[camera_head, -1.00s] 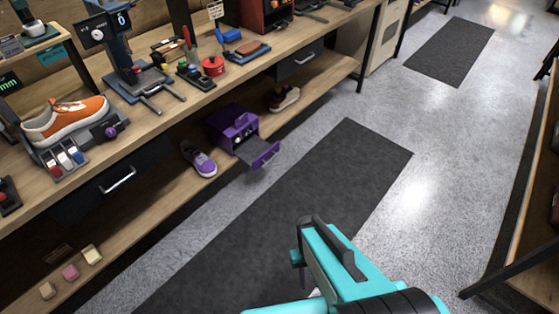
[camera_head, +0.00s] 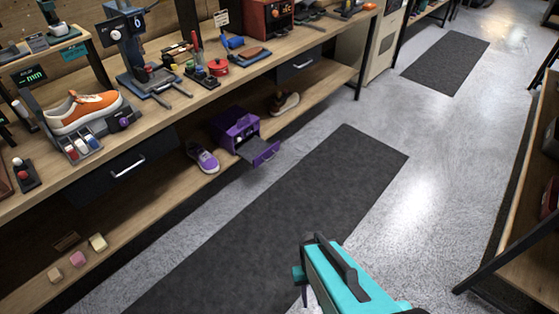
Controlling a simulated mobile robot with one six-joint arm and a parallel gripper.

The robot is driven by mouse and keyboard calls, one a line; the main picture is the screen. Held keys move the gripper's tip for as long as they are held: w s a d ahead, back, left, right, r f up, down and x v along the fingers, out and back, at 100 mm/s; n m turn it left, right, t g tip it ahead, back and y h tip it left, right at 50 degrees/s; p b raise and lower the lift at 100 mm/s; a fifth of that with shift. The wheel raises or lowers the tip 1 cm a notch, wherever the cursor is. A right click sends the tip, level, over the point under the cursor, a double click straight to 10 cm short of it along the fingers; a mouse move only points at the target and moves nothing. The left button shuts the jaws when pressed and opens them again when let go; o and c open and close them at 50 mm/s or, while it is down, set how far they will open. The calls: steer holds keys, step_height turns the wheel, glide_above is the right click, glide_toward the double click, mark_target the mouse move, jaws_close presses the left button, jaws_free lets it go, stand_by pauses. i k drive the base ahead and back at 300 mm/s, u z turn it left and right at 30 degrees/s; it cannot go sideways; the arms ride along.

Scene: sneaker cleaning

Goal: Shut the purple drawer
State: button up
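The purple drawer (camera_head: 266,152) is pulled out of a small purple cabinet (camera_head: 236,131) on the lower shelf of the workbench. It sticks out past the shelf edge toward the aisle, and its dark tray shows between its front and the cabinet. My teal arm (camera_head: 350,278) is at the bottom of the view over the floor, well apart from the drawer. I cannot make out the fingers of my gripper.
A purple sneaker (camera_head: 203,157) stands left of the cabinet, and a brown shoe (camera_head: 284,102) sits behind it to the right. A dark mat (camera_head: 290,215) lies on the clear floor before the bench. Another bench (camera_head: 525,255) borders the right side.

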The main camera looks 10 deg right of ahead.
mark_target(255, 150)
steer(key=k, duration=0.35)
steer(key=u, duration=0.15)
steer(key=i, duration=0.9)
steer(key=z, duration=1.55)
steer(key=k, duration=0.15)
steer(key=u, duration=3.35)
